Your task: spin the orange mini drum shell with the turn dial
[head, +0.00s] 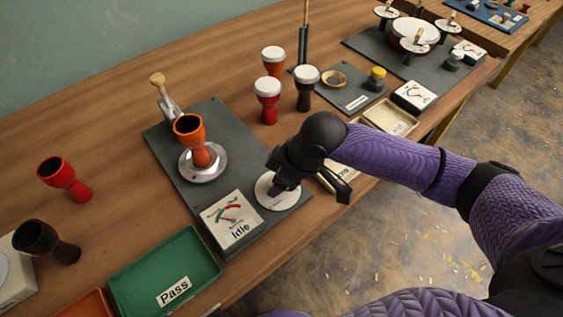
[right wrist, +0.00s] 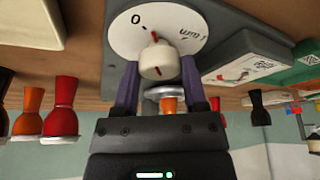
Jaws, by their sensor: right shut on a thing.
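The orange mini drum shell (head: 190,130) stands upright on a round silver turntable (head: 203,174) on the dark grey station board (head: 225,122). The turn dial is a white marked disc (head: 264,198) at the board's near right corner. In the right wrist view its pale knob (right wrist: 156,62) sits between my right fingers, with a red mark near the 0. My right gripper (head: 278,189) is shut on the knob; its fingers also show in the right wrist view (right wrist: 158,72). The orange shell (right wrist: 169,105) is partly hidden there. My left gripper is not in view.
A meter panel (head: 234,219) reading "Idle" stands beside the dial. A toggle clamp (head: 164,92) is behind the turntable. A green "Pass" tray (head: 160,262), a red shell (head: 65,178) and a dark shell (head: 42,240) are at left. Several finished drums stand behind.

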